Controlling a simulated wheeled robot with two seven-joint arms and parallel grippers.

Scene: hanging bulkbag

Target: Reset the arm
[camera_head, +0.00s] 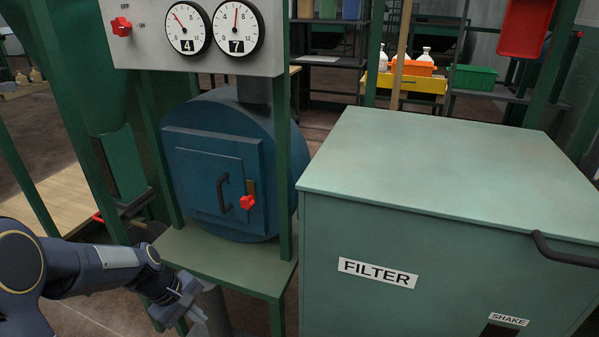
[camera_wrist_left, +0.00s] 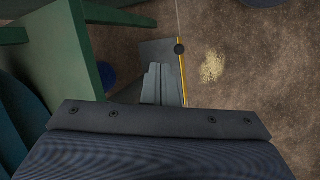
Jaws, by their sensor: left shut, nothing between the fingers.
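My left arm comes in from the lower left in the head view. Its gripper (camera_head: 196,312) is low, in front of the green stand (camera_head: 225,258) that carries the blue round vessel. In the left wrist view the two grey fingers (camera_wrist_left: 163,85) lie together, shut and empty, pointing down over the brown floor. My right gripper is in neither view.
The blue vessel (camera_head: 205,165) has a square door with a dark handle and a red knob (camera_head: 247,202). A green FILTER cabinet (camera_head: 450,190) fills the right. A gauge panel (camera_head: 196,58) hangs above. Green posts stand near my left arm. Speckled floor (camera_wrist_left: 240,75) lies below the gripper.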

